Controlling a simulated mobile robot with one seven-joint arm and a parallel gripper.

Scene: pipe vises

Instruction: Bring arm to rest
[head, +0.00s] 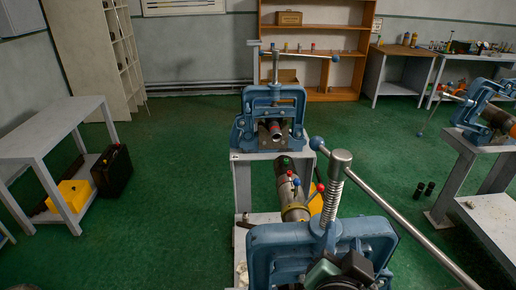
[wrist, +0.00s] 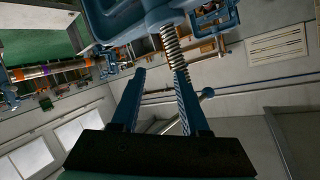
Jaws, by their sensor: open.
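My gripper (wrist: 160,78) is open in the wrist view, with its two blue-grey fingers apart and nothing seen held between them. Beyond the fingers is a blue pipe vise with a threaded screw (wrist: 177,62); I cannot tell whether a finger touches it. In the head view, a near blue vise (head: 280,240) with a steel screw and long handle bar stands at the bottom. A dark green and black part, probably of my arm, shows in front of it. The fingers cannot be made out there. A second blue vise (head: 273,105) stands farther back.
A pipe with red and blue handled valves (head: 292,205) lies between the two vises. Another vise (head: 484,108) is on a stand at right. Green floor is open on both sides.

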